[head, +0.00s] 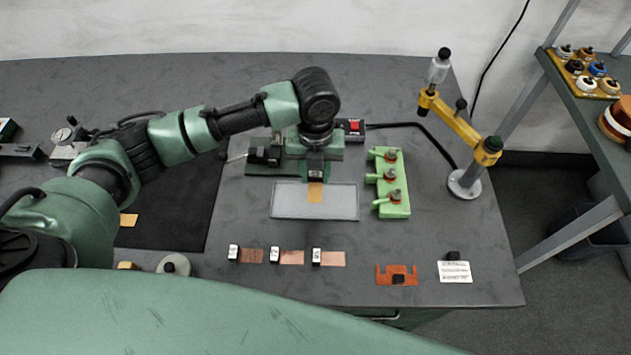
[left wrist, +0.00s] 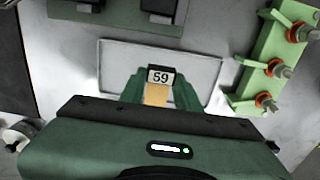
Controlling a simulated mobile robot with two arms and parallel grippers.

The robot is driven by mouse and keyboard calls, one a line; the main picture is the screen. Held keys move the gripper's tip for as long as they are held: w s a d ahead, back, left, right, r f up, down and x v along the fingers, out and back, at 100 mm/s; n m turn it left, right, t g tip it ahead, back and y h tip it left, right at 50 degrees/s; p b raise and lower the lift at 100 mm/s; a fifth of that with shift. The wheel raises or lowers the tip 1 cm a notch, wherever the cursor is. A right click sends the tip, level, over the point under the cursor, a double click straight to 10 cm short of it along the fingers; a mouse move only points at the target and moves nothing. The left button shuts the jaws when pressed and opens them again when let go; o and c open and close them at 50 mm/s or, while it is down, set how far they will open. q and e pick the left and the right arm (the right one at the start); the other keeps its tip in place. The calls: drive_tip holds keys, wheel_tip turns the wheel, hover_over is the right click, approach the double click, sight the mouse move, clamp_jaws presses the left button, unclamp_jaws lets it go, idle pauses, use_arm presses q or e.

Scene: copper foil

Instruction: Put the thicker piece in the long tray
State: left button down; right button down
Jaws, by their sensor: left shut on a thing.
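My left gripper (head: 316,174) is shut on a yellow-orange foil piece (head: 315,193), which hangs below the fingers over the long grey tray (head: 284,212). In the left wrist view the gripper (left wrist: 158,84) holds the piece (left wrist: 156,96) at a black block labelled 59 (left wrist: 160,76), with the tray (left wrist: 205,52) behind it. I cannot tell whether the piece touches the tray floor. Another yellow piece (head: 128,220) lies on the dark mat (head: 185,235) at left. Their thicknesses cannot be judged. My right gripper is out of view.
A green rack with red-ringed valves (head: 391,182) stands just right of the tray. Several copper strips with labelled blocks (head: 291,257) lie in front. A yellow jointed stand (head: 460,125), an orange bracket (head: 397,274) and a white card (head: 454,271) are farther right.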

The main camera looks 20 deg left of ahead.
sight(316, 182)
use_arm(q)
drive_tip(key=shift+f, duration=0.35)
wheel_tip(316, 182, down, 3)
drive_tip(key=shift+f, duration=0.2)
drive_tip(key=shift+f+p, duration=0.3)
drive_tip(key=shift+f, duration=0.05)
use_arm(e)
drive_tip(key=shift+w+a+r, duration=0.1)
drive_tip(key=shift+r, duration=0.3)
use_arm(q)
drive_tip(key=shift+f, duration=0.15)
drive_tip(key=c, duration=1)
unclamp_jaws()
